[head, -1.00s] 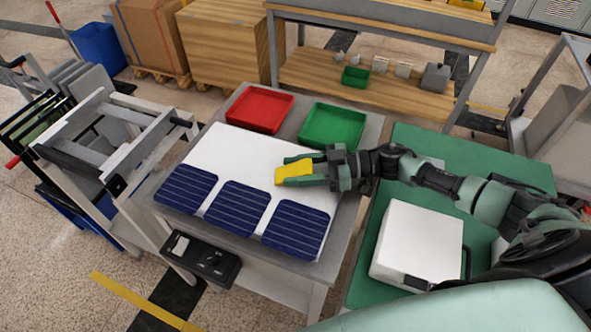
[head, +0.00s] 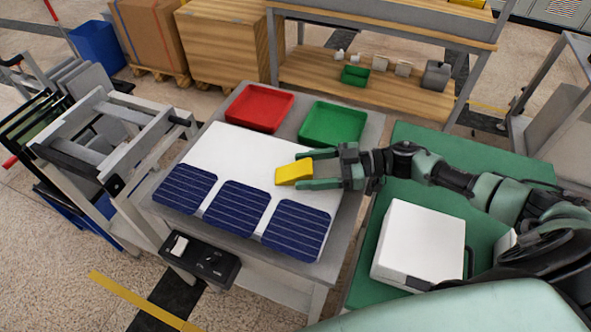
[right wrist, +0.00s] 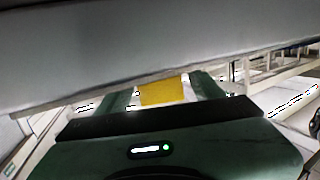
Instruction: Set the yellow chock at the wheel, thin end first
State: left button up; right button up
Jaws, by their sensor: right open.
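The yellow chock (head: 291,173) lies on the white sheet on the grey table, to the left of my right gripper (head: 307,170). My right gripper is open, with its fingertips on either side of the chock's right end. In the right wrist view the chock (right wrist: 162,91) shows between the two green fingers, partly hidden by the gripper body. Which end of the chock is thin I cannot tell. I cannot make out a wheel in either view. My left gripper is out of view.
Dark blue solar cells (head: 236,208) lie along the sheet's near edge. A red tray (head: 259,108) and a green tray (head: 333,124) stand at the table's back. A white case (head: 420,243) is on the green bench to the right. A grey frame cart (head: 100,140) stands left.

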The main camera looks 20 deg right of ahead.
aim_at(294, 172)
jog(key=b+v, duration=0.1)
jog(key=v, duration=0.7)
jog(key=shift+d+r, duration=0.1)
jog(key=shift+r, duration=0.1)
jog(key=shift+o, duration=0.4)
jog(key=shift+s+d+r, duration=0.1)
jog(key=shift+d+r, duration=0.1)
jog(key=shift+d, duration=0.05)
jog(key=shift+a+r, duration=0.2)
jog(key=shift+r, duration=0.1)
jog(key=shift+w+a+r+g+h+p, duration=0.2)
jog(key=shift+w+a+r+h+p, duration=0.15)
jog(key=shift+a, duration=0.2)
jog(key=shift+w+a+r+g+h+p, duration=0.2)
jog(key=shift+w+a+r+h+p, duration=0.15)
jog(key=shift+a, duration=0.25)
jog(key=shift+a+h+p, duration=0.4)
jog(key=shift+a, duration=0.1)
jog(key=shift+w+a+f, duration=0.15)
jog(key=shift+a+f, duration=0.05)
jog(key=shift+a, duration=0.15)
jog(key=x, duration=0.3)
jog(key=f+p+x, duration=0.1)
jog(key=x, duration=0.3)
jog(key=shift+d+f+p, duration=0.15)
jog(key=shift+p, duration=0.15)
jog(key=shift+c, duration=0.3)
